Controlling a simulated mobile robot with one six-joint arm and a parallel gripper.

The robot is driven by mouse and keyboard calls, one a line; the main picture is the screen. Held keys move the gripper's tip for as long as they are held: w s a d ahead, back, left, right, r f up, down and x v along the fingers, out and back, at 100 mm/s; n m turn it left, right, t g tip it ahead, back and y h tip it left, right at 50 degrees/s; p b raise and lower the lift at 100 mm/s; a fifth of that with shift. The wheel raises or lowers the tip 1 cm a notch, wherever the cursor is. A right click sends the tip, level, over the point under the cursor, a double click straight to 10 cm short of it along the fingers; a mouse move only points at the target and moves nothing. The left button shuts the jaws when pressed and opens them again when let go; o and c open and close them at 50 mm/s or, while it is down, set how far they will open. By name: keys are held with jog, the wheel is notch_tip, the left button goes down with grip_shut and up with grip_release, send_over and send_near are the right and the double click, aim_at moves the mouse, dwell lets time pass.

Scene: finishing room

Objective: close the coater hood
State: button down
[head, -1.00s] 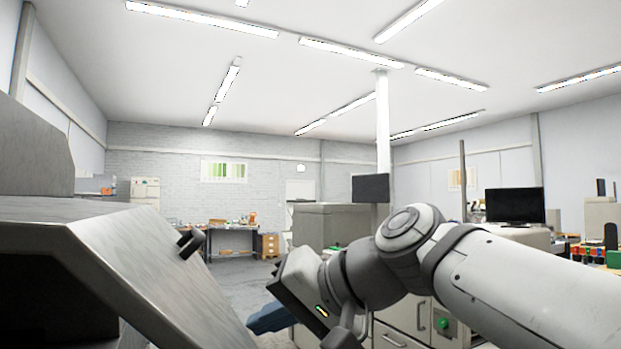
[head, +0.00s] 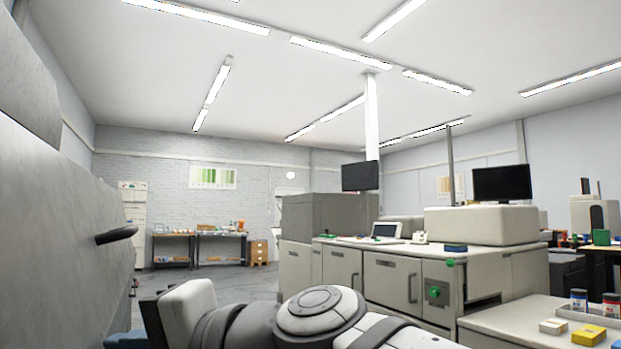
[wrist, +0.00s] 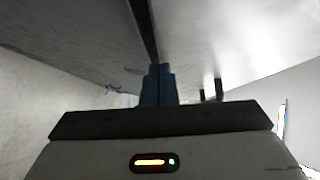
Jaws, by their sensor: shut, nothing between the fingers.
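The coater hood (head: 60,240) is a large grey metal panel filling the left of the head view, with a short dark handle (head: 117,234) sticking out from its face. How far the hood stands open cannot be told. My gripper, its blue fingertips (head: 125,340) at the bottom left of the head view, is low beside the panel. In the wrist view the blue fingers (wrist: 158,85) are together and empty. Pale surfaces with a dark gap between them lie close above the fingers; contact cannot be told.
A long cabinet row (head: 385,285) with a green knob stands at the centre right. A near counter (head: 500,325) at the lower right carries jars and small boxes. A far bench (head: 220,238) stands by the back wall. Floor shows between the hood and the cabinets.

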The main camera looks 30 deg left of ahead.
jog(key=s+a+f+b, duration=0.3)
jog(key=s+f+b, duration=0.1)
jog(key=shift+s+a+f, duration=0.15)
jog(key=shift+s+f, duration=0.15)
jog(key=shift+s, duration=0.1)
